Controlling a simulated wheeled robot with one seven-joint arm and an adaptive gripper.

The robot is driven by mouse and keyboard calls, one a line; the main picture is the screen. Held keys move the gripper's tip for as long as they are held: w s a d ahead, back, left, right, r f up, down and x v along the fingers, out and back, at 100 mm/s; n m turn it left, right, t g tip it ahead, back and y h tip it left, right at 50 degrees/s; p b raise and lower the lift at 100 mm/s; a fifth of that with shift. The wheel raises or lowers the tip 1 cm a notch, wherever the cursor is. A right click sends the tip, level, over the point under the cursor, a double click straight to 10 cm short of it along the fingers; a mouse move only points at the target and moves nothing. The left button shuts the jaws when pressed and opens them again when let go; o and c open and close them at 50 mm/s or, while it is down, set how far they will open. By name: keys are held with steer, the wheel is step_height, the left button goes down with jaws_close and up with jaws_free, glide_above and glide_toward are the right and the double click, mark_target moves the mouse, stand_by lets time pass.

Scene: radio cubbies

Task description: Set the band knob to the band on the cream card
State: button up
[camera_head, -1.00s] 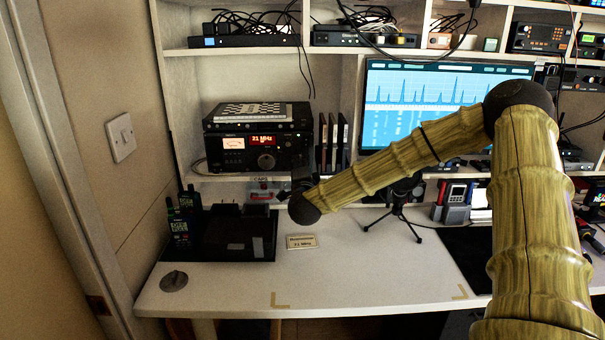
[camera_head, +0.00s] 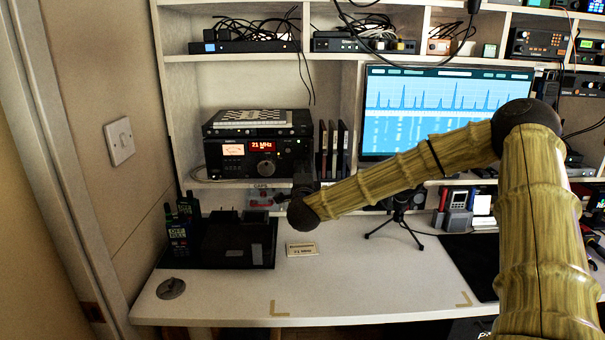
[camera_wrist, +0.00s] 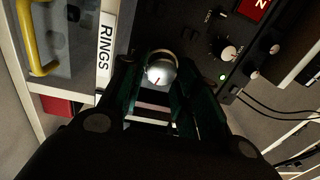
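The black radio (camera_head: 232,165) stands on a shelf, its red display (camera_head: 262,146) reading 21 MHz. A round knob (camera_head: 265,168) shows below the display. The cream card (camera_head: 302,249) on the desk reads 21 MHz in its lower line; its top line is too small to read. My gripper (camera_head: 303,180) is right of the radio's front, dark and partly lost against it. In the wrist view, a silver knob (camera_wrist: 160,72) with a red mark shows between the parted fingers of my gripper (camera_wrist: 160,65). Whether they touch the knob is unclear.
In the wrist view, a RINGS label (camera_wrist: 105,45) and a yellow handle (camera_wrist: 38,38) lie left of the fingers. Small knobs (camera_wrist: 229,53) are to the right. A black tray (camera_head: 225,250), handheld radios (camera_head: 178,235) and a tripod (camera_head: 400,215) stand on the desk.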

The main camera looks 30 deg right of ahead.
steer(key=o, duration=0.3)
steer(key=shift+s+d+f, duration=0.1)
steer(key=shift+d, duration=0.1)
steer(key=shift+o, duration=0.2)
steer(key=shift+a, duration=0.2)
steer(key=v, duration=1.1)
steer(key=shift+s+a, duration=0.25)
steer(key=shift+s, duration=0.1)
